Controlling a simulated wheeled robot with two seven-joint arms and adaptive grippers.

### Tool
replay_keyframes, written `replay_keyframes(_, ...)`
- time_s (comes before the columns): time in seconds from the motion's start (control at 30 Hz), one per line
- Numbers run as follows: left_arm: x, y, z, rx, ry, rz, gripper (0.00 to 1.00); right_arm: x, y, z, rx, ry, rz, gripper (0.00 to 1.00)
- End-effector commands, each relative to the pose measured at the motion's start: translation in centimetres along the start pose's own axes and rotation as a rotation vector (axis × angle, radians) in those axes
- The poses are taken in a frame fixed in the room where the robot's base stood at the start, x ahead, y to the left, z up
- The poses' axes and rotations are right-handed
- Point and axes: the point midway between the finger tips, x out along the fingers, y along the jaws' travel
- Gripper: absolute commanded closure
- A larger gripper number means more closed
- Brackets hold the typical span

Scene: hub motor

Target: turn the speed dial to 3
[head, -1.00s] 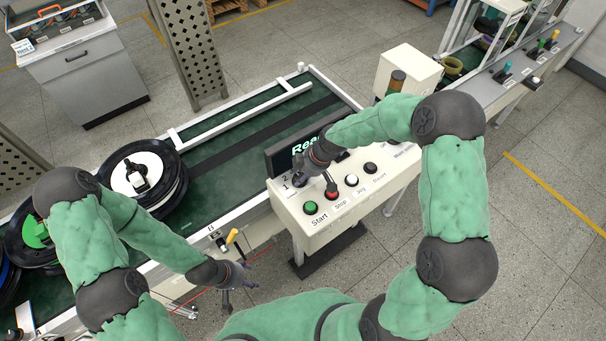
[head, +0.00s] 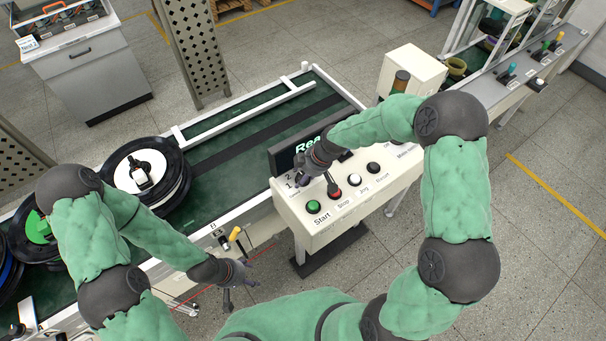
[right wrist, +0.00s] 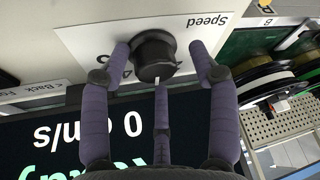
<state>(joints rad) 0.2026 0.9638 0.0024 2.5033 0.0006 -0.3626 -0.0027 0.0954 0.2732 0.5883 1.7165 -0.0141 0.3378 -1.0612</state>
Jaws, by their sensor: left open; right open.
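The speed dial (right wrist: 154,55) is a black round knob on the white panel, with "Speed" printed beside it, upside down in the right wrist view. A short white mark shows at its edge; part of the number scale is visible, and which number it points to I cannot tell. My right gripper (right wrist: 160,58) is open, with its fingers on either side of the dial; contact is unclear. In the head view my right gripper (head: 314,180) is over the left end of the control box (head: 335,228) and hides the dial. My left gripper (head: 238,283) is open and empty, near the conveyor's front edge.
The display (right wrist: 115,135) beside the dial reads "0 cm/s". The green Start button (head: 313,207) and red Stop button (head: 334,192) sit close to my right gripper. A yellow-handled lever (head: 235,233) stands near my left gripper. Black-rimmed wheels (head: 176,190) lie on the conveyor.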

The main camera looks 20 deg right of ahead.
Motion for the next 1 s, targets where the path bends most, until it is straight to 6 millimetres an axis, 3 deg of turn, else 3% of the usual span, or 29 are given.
replay_keyframes(0.17, 0.0, 0.0, 0.0, 0.0, 0.0, 0.0, 0.4, -0.7, 0.3, -0.1, 0.0, 0.003, 0.006, 0.38)
replay_keyframes(0.7, 0.0, 0.0, 0.0, 0.0, 0.0, 0.0, 0.4, -7.3, 0.0, -0.1, -0.001, 0.001, 0.001, 0.38)
replay_keyframes(1.0, 0.0, 0.0, 0.0, 0.0, 0.0, 0.0, 0.4, -8.0, -0.1, -0.1, -0.001, 0.0, -0.001, 0.38)
